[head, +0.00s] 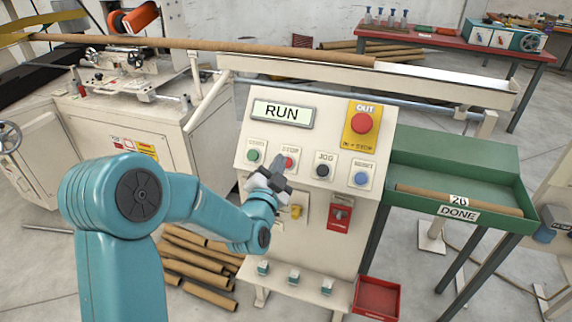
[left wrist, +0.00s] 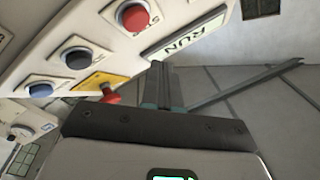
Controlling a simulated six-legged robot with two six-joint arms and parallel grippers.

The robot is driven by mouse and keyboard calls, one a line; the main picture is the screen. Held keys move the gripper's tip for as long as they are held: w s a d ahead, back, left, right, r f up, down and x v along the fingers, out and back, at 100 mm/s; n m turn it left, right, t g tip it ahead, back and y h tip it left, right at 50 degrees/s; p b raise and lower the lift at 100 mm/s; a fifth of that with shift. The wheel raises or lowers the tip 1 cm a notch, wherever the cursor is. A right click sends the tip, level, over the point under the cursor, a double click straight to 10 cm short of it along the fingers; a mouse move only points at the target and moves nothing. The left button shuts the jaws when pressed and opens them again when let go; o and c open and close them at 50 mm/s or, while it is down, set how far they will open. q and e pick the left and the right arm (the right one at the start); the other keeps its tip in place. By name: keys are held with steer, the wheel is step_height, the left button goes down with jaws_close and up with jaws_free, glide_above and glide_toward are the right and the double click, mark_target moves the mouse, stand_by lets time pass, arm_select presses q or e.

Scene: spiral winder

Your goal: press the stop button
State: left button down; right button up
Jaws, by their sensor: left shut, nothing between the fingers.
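The red stop button (head: 288,162) sits on the sloped cream control panel (head: 342,152), between the green start button (head: 253,155) and the black jog button (head: 322,170). My left gripper (head: 280,164) is shut and empty, with its fingertips in front of the panel beside the stop button and partly covering it. In the left wrist view the stop button (left wrist: 133,16) is at the top, up and left of the shut fingertips (left wrist: 157,68); a gap shows between them in the picture. I cannot tell whether anything touches the panel. My right gripper is out of view.
The display (head: 283,113) reads RUN. A large red mushroom button (head: 364,123) on a yellow plate and a blue reset button (head: 361,179) are to the right. A yellow knob (head: 296,212) and a red switch plate (head: 339,216) sit below. A green tray (head: 450,160) stands at right.

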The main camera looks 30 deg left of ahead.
mark_target(287, 163)
arm_select(q)
steer(key=shift+w+a+f+b, duration=0.15)
steer(key=shift+w+f+b, duration=0.4)
steer(key=shift+w, duration=0.1)
steer(key=shift+w+a+f+b, duration=0.15)
steer(key=shift+w+f+b, duration=0.35)
steer(key=shift+w+f, duration=0.1)
stand_by(1.2)
steer(key=shift+w+f+b, duration=0.2)
steer(key=shift+w+b, duration=0.15)
steer(key=shift+b, duration=0.3)
